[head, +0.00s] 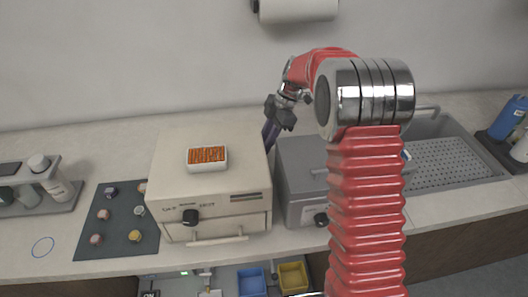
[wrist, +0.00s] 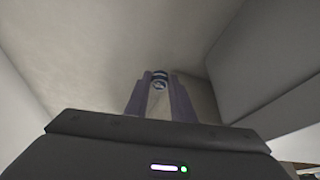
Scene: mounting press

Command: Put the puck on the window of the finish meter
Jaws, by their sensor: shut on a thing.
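My gripper (head: 269,135) reaches down into the gap between the beige box-shaped machine and the grey one. In the wrist view its two purple-grey fingers (wrist: 160,95) are shut on a small round puck (wrist: 160,76), dark blue with a paler face. The puck is at the fingertips, in front of a plain pale surface. In the head view the puck is hidden behind the beige machine. I cannot pick out the finish meter or its window in either view.
The beige machine (head: 175,165) carries a white tray (head: 190,166) of orange-brown pieces. The grey machine (head: 295,160) stands close on the right. A dark mat (head: 120,215) with several small round pieces lies left. A sink (head: 455,160) is at right. Grey walls flank the gripper.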

